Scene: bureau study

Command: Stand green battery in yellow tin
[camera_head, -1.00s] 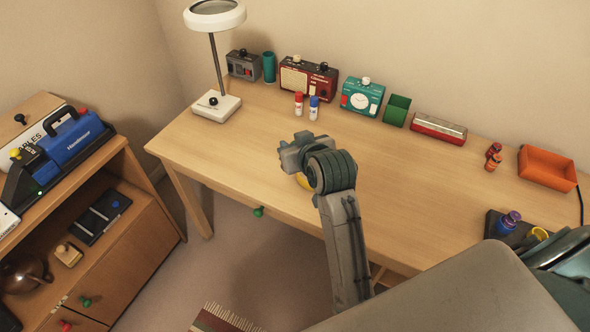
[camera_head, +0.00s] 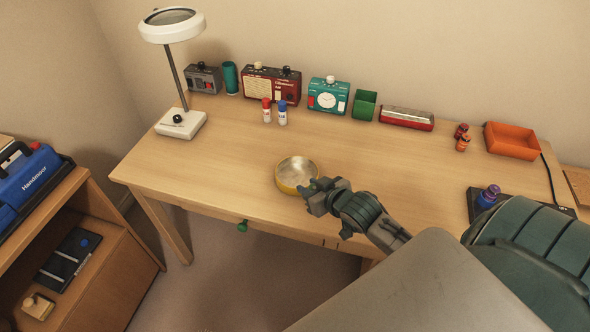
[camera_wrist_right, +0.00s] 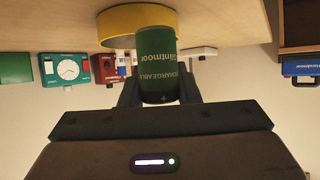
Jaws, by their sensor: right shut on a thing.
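The yellow tin (camera_head: 279,184) is a low, round, open dish near the front edge of the desk. Its pale inside looks empty in the head view. My right gripper (camera_head: 312,192) is at the tin's right front side. In the wrist view, which is upside down, the right gripper (camera_wrist_right: 157,92) is shut on the green battery (camera_wrist_right: 155,60), a green cylinder with pale lettering. The battery overlaps the wall of the yellow tin (camera_wrist_right: 112,30) there; I cannot tell if they touch. In the head view the battery is mostly hidden by the gripper. My left gripper is not in view.
Red-capped (camera_head: 267,112) and blue-capped (camera_head: 283,114) bottles stand behind the tin. A white lamp (camera_head: 181,123) is at left. A red radio (camera_head: 270,84), teal clock (camera_head: 328,96), green box (camera_head: 364,105) and orange tray (camera_head: 512,141) line the back. The middle desk is clear.

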